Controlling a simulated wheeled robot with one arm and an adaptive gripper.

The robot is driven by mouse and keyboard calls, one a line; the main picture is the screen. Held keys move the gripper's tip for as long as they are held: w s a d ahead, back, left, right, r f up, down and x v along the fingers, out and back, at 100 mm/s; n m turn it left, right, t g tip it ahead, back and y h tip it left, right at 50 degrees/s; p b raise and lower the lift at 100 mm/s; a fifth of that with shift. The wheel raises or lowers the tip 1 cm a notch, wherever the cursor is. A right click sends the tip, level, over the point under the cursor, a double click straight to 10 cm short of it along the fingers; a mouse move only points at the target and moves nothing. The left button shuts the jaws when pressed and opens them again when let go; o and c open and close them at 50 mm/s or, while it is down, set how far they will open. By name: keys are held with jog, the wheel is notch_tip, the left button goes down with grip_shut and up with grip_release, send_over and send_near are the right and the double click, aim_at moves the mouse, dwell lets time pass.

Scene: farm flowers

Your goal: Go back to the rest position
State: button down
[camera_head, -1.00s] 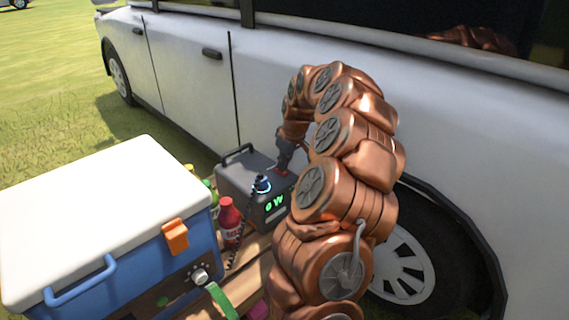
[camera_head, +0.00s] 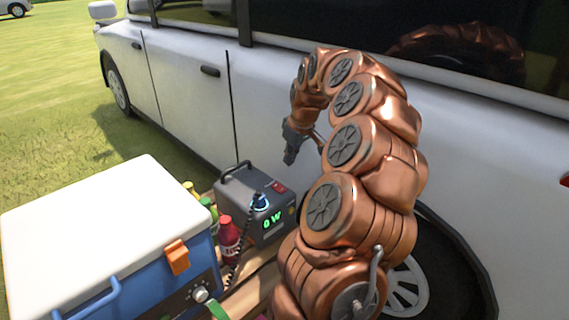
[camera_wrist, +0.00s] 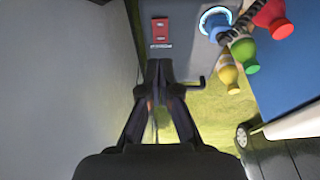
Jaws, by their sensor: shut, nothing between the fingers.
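My gripper (camera_head: 290,150) hangs from my copper arm, fingers pointing down, a little above and to the right of the dark grey power box (camera_head: 232,188). In the wrist view my gripper (camera_wrist: 159,68) has its fingers together with nothing between them. The box has a black handle, a red switch (camera_head: 279,187), a lit blue ring with a plug (camera_head: 260,203) and a green display reading about "0 W".
A blue cooler with a white lid (camera_head: 100,225) stands at the left. A red bottle (camera_head: 229,240) and green and yellow bottles stand between it and the box. A white van (camera_head: 185,95) stands close behind my arm. Open grass (camera_head: 45,110) lies at the left.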

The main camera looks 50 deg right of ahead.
jog(key=shift+s+v, duration=0.2)
jog(key=shift+v, duration=0.95)
jog(key=s+a+r+n+g+y+p, duration=0.1)
jog(key=s+a+r+p, duration=0.1)
jog(key=a+r+p, duration=0.9)
jog(key=s+a+r+n+g+p, duration=0.15)
jog(key=a+r+p, duration=0.45)
jog(key=a, duration=0.9)
jog(key=s+a+r+g+p, duration=0.1)
jog(key=s+a+r+p, duration=0.2)
jog(key=s+p, duration=0.2)
jog(key=s+a+r+m+p, duration=0.1)
jog(key=s+a+r+p, duration=0.3)
jog(key=s, duration=0.6)
jog(key=s+a+r+m+g+h+p, duration=0.1)
jog(key=s+a+r+p, duration=0.2)
jog(key=s+p, duration=0.4)
jog(key=shift+s+a+r+g, duration=0.2)
jog(key=shift+s+a+g, duration=0.2)
jog(key=shift+a, duration=0.35)
jog(key=shift+a, duration=0.1)
